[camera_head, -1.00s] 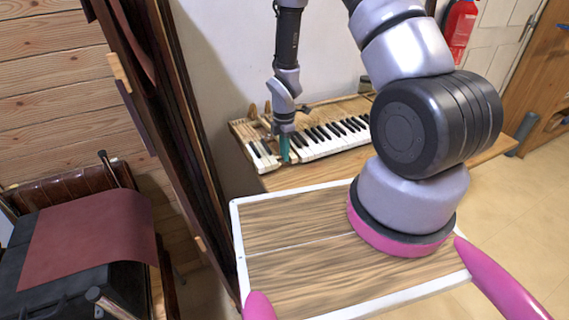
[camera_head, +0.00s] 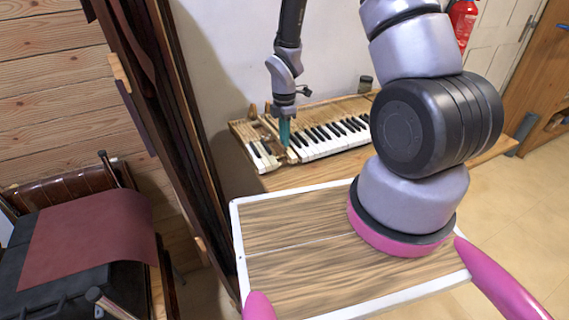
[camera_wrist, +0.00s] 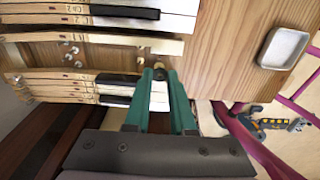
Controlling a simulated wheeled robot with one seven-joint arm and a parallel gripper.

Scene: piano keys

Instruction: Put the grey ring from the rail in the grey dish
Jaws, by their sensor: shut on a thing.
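My gripper (camera_head: 286,150) is over the opened part of the keyboard, left of the long run of keys. In the wrist view my gripper (camera_wrist: 158,74) has its teal fingers closed to a narrow gap, with a small dull round piece at the tips. It appears to be the grey ring (camera_wrist: 159,69), though it is small and mostly hidden by the fingers. The wooden rail area (camera_wrist: 110,38) with small pins shows in the gap between the keys. The grey dish (camera_wrist: 284,48) sits on the wood at upper right, apart from the gripper, and looks empty.
The keyboard (camera_head: 335,130) lies on a wooden table (camera_head: 300,180). Loose wooden keys (camera_wrist: 70,88) lie left of the fingers in the wrist view. Bare wood (camera_wrist: 220,45) lies between the gripper and the dish. Dark panels (camera_head: 165,130) stand close on the left.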

